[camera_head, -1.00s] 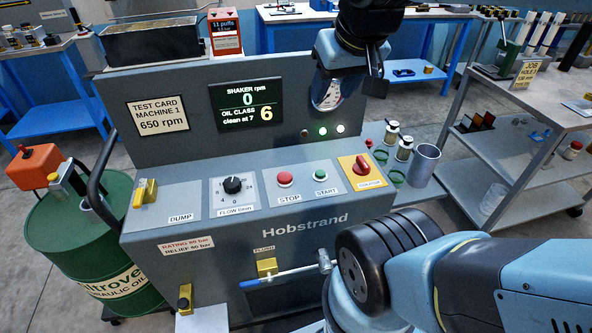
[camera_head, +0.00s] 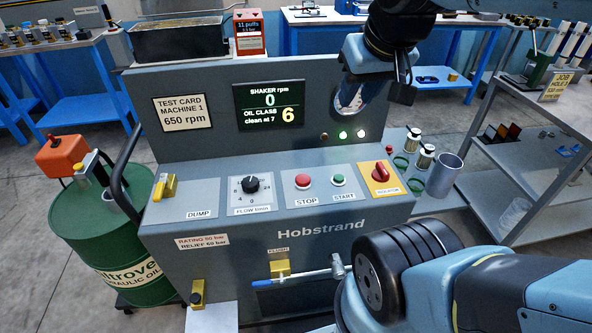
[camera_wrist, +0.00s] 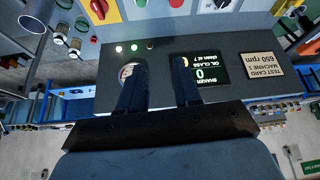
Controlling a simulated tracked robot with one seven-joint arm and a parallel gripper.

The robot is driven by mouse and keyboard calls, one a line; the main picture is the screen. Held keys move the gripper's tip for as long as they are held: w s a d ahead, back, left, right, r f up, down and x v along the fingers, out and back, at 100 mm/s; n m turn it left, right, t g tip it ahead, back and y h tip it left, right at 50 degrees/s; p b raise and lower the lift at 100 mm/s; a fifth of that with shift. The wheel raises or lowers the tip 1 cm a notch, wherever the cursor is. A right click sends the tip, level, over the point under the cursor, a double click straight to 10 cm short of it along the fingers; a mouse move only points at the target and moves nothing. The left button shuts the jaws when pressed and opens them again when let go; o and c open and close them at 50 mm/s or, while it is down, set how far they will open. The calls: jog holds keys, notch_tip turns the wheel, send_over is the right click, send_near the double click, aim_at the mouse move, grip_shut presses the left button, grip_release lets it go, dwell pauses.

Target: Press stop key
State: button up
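The stop key is a round red button (camera_head: 303,181) above the STOP label on the sloped panel of the grey machine (camera_head: 200,240). In the wrist view, which is upside down, the red button (camera_wrist: 176,3) is cut by the top edge. My gripper (camera_head: 350,100) is in front of the machine's upright back panel, above and to the right of the stop key, and apart from it. In the wrist view its two dark blue fingers (camera_wrist: 160,65) stand apart with nothing between them.
The green start button (camera_head: 338,180) and the red knob of the yellow isolator (camera_head: 380,172) lie right of stop. The flow knob (camera_head: 250,185) and yellow dump lever (camera_head: 165,187) lie left. The display (camera_head: 268,107) reads shaker 0, oil class 6. Space above the buttons is clear.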

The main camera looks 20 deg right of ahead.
grip_shut()
dwell(1.4)
